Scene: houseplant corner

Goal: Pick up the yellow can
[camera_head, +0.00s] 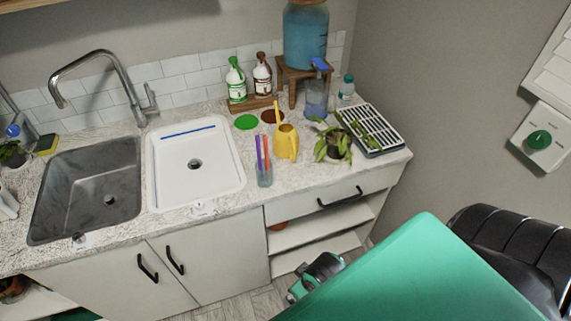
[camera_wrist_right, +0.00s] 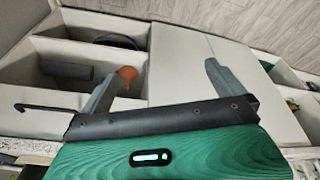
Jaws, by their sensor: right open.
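The yellow can (camera_head: 286,143), a small watering can with a raised spout, stands upright on the speckled countertop. It is right of a glass holding colored sticks and left of a leafy plant. My right arm comes in from the lower right of the head view, and its gripper is low in front of the cabinet, well below the can and apart from it. In the right wrist view my right gripper (camera_wrist_right: 168,68) has its fingers spread, with nothing held between them. The can does not show in that view. My left gripper is not in view.
The glass (camera_head: 264,174) stands close left of the can. The potted plant (camera_head: 333,146) and a slotted tray (camera_head: 369,130) are to its right. Behind stand bottles (camera_head: 236,82) and a blue dispenser (camera_head: 306,38). A white sink (camera_head: 194,166) lies left. Open shelves (camera_head: 315,228) are below.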

